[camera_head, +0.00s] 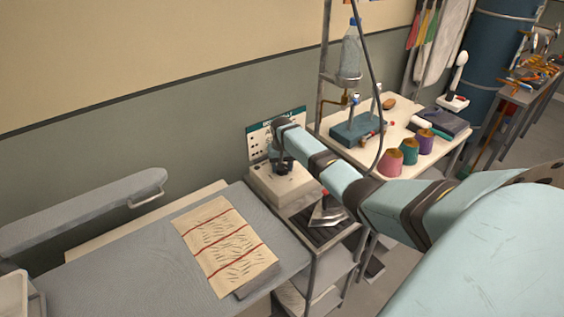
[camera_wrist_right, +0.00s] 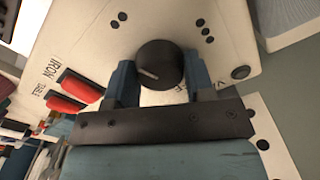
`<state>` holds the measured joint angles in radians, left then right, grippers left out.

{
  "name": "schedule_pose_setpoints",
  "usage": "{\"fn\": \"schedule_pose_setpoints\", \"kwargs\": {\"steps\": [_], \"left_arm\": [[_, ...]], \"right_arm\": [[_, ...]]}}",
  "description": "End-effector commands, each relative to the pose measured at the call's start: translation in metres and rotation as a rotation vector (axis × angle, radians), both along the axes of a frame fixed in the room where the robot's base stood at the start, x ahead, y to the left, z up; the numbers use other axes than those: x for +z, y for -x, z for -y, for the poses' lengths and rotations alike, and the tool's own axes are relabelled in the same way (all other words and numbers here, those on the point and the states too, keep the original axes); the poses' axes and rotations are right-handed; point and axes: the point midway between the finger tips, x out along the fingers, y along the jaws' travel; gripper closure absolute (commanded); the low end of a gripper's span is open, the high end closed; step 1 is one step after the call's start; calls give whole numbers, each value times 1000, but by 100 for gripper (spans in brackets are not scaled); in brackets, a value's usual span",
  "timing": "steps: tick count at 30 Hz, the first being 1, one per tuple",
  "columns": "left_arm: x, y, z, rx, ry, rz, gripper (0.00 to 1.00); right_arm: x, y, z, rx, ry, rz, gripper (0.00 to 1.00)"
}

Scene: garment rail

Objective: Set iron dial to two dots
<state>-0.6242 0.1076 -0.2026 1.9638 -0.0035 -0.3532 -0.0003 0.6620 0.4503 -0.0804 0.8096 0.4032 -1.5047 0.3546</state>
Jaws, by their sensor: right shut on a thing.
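The iron dial (camera_wrist_right: 162,62) is a round black knob with a short white mark on its lower left part in the right wrist view. It sits on the white control box (camera_head: 268,186). My right gripper (camera_wrist_right: 160,80) has one blue finger on each side of the knob and is shut on it. The two-dot mark (camera_wrist_right: 119,20) is printed up and left of the knob, a three-dot mark (camera_wrist_right: 205,31) up and right. The white mark does not line up clearly with the two dots; its exact setting is hard to tell. My left gripper is not in view.
Two red switches (camera_wrist_right: 75,92) sit beside the dial, by printed labels including IRON. The iron (camera_head: 328,212) stands on the shelf stand near the box. A striped cloth (camera_head: 225,245) lies on the ironing table (camera_head: 120,270). Thread cones (camera_head: 409,150) stand on the right table.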

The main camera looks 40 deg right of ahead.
Motion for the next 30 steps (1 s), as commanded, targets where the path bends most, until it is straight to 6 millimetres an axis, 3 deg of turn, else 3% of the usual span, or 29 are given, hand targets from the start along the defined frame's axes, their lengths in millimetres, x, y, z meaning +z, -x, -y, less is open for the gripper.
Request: {"fn": "schedule_pose_setpoints", "kwargs": {"steps": [13,30], "left_arm": [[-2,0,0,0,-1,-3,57],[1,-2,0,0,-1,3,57]], "right_arm": [[1,0,0,-248,0,1,75],[1,0,0,-292,0,1,75]]}}
